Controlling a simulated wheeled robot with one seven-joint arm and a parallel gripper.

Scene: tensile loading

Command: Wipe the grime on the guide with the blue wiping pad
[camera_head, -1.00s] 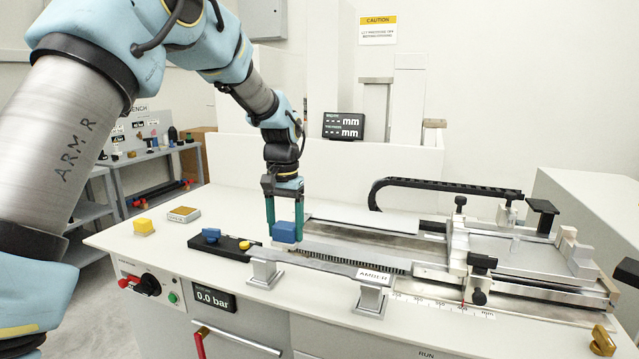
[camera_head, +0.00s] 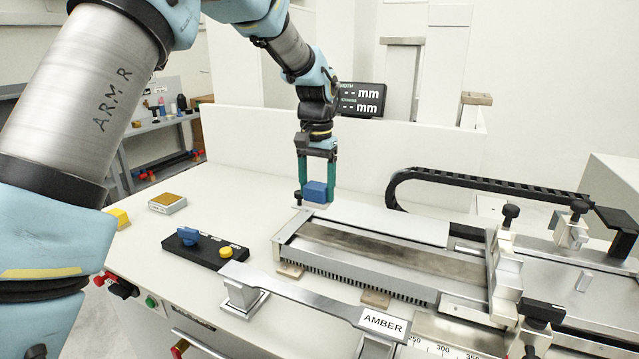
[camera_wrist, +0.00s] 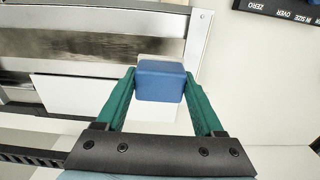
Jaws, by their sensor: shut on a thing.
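My gripper (camera_head: 317,190) has green fingers shut on the blue wiping pad (camera_head: 314,191). The pad also shows between the fingertips in the wrist view (camera_wrist: 160,80), with a pale layer along its lower edge in the head view. The guide (camera_head: 380,250) is a long metal bed with a dark brownish grime smear along its channel. The grime shows in the wrist view (camera_wrist: 85,45) to the left of the pad. The pad is held near the guide's far left end; whether it touches anything there I cannot tell.
A silver bar labelled AMBER (camera_head: 320,298) lies on supports in front of the guide. A black control box (camera_head: 205,248) with a blue and a yellow knob stands to the left. A black cable chain (camera_head: 450,183) runs behind. Clamps (camera_head: 510,270) stand at the right. The table's left part is mostly clear.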

